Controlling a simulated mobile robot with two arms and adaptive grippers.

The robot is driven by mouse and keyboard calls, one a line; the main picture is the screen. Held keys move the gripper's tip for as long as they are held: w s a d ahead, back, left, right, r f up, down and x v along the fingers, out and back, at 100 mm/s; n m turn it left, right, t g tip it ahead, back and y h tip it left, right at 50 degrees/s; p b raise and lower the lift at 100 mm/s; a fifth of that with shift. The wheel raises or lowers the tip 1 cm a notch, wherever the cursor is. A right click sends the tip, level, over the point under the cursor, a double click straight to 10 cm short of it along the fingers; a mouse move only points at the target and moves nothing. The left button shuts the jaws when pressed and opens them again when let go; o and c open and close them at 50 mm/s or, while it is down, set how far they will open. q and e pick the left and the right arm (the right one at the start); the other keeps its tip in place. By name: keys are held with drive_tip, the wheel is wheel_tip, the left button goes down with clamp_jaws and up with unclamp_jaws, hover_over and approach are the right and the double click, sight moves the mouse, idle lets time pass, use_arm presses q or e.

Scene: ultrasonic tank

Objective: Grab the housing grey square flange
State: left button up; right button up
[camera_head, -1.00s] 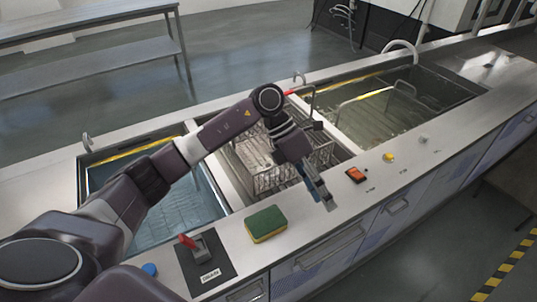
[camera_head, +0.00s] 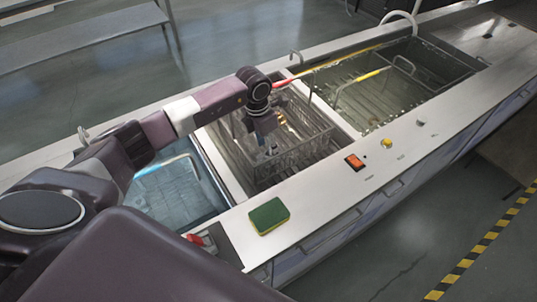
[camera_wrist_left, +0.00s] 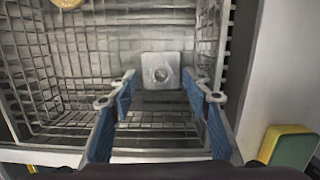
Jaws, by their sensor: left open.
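In the head view my left gripper (camera_head: 268,150) points down into the basket in the middle tank. The flange cannot be made out there. My right gripper is not in view.
A brass-coloured part (camera_wrist_left: 67,3) lies in the basket's far left corner in the wrist view. A green and yellow sponge (camera_head: 269,216) sits on the counter's front ledge, near an orange switch (camera_head: 355,162). Water-filled tanks flank the basket. The basket's wire walls surround the gripper.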

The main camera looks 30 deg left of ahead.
sight(268, 153)
use_arm(q)
drive_tip(key=shift+w+d+f, duration=0.1)
drive_tip(key=shift+f, duration=1.45)
drive_tip(key=shift+c, duration=0.3)
clamp_jaws()
